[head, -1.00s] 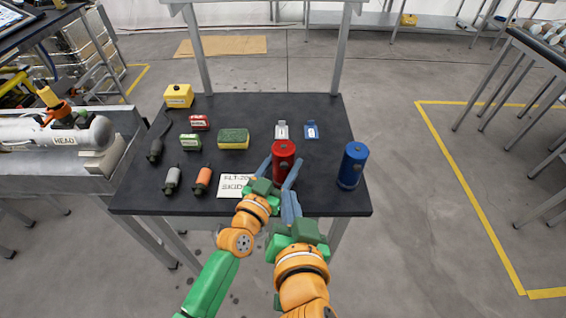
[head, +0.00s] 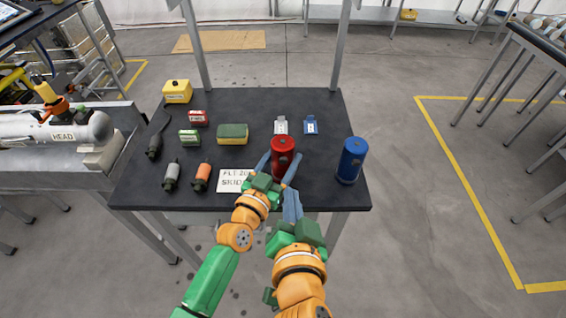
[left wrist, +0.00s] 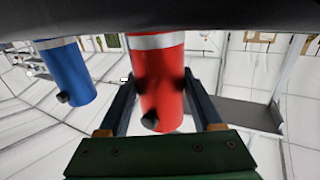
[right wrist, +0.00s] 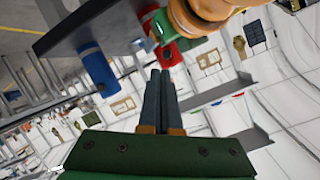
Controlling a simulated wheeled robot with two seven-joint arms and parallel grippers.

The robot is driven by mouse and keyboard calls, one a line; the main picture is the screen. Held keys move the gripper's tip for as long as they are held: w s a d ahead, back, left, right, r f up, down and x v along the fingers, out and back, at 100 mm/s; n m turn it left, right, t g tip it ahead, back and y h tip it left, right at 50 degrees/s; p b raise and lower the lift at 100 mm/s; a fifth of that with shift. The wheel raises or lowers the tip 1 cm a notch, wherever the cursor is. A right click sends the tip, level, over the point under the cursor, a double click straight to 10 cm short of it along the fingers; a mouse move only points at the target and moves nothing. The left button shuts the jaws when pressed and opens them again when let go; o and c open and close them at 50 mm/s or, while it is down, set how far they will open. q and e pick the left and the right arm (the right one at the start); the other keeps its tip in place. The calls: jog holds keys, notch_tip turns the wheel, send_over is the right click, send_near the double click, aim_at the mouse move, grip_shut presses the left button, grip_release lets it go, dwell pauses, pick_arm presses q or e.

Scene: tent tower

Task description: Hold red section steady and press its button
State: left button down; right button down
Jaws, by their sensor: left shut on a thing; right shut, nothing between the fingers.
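The red section (head: 283,154) is an upright red cylinder with a pale band, near the front edge of the dark table (head: 320,197). My left gripper (head: 277,164) has its fingers on either side of the red section and is shut on it. My right gripper (head: 292,192) is shut and empty, in front of and below the red section. The right wrist view shows its closed fingertips (right wrist: 160,75) just apart from the red section (right wrist: 165,50).
A blue cylinder (head: 352,160) stands to the right. A paper sign (head: 233,181) lies left of the red section, partly covered by my left gripper. A sponge (head: 232,133) and several small items fill the left side.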

aim_at(284, 162)
jog(key=s+m, duration=0.2)
jog(key=m, duration=0.1)
jog(key=s+m+t, duration=0.1)
jog(key=m, duration=0.3)
jog(key=s+a+f+m+t, duration=0.1)
jog(key=s+m, duration=0.1)
jog(key=m, duration=0.2)
jog(key=shift+s, duration=0.35)
jog(key=shift+d, duration=0.1)
jog(key=w, duration=0.4)
jog(key=w+f, duration=0.1)
jog(key=w, duration=0.9)
jog(key=shift+a+f, duration=0.25)
jog(key=shift+f, duration=0.05)
